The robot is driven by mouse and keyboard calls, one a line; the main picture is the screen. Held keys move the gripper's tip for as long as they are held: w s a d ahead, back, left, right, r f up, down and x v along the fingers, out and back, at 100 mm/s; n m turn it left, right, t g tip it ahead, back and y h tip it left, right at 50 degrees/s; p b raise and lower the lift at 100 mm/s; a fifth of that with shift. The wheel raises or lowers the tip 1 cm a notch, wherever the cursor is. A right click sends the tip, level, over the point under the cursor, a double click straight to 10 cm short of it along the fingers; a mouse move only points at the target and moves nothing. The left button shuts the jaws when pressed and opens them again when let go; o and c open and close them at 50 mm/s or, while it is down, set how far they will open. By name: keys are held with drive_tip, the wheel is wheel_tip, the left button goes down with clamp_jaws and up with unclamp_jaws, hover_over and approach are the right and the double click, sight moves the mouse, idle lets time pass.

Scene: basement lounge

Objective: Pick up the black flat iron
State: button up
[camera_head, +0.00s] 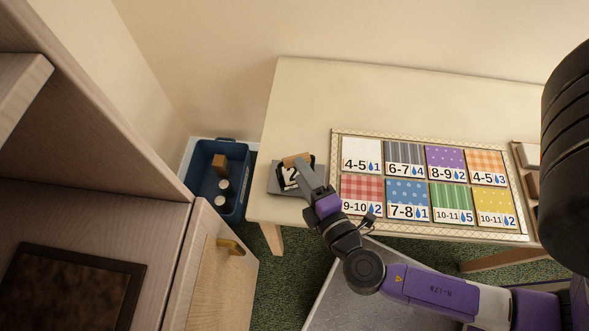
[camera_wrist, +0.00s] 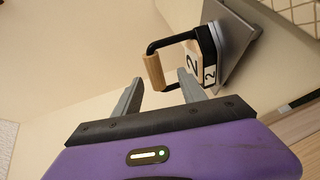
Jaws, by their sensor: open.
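The black flat iron (camera_head: 283,166) is at the left end of the table in the head view, partly hidden by my gripper (camera_head: 302,168). It has a wooden handle on a black bracket and a white face marked 2. My gripper (camera_wrist: 160,77) is open and empty. In that view the wooden handle appears between the fingertips, slightly beyond them. I cannot tell whether either finger touches it.
A framed board of patterned number cards (camera_head: 430,235) lies on the table (camera_head: 400,95), right of the iron. A blue bin (camera_head: 207,207) with bottles and a block stands left of the table. A cabinet with an ajar door (camera_head: 212,275) is nearer. The table's back is clear.

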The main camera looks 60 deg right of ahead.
drive_tip(key=p+x, duration=0.1)
drive_tip(key=x, duration=0.1)
drive_tip(key=p+x, duration=0.1)
drive_tip(key=x, duration=0.1)
drive_tip(key=r+p+x, duration=0.1)
drive_tip(key=x, duration=0.1)
drive_tip(key=shift+w+d+f, duration=0.1)
drive_tip(key=shift+w, duration=0.35)
drive_tip(key=shift+w+d+f, duration=0.25)
drive_tip(key=shift+w+d, duration=0.1)
drive_tip(key=shift+w, duration=0.05)
clamp_jaws()
idle(0.7)
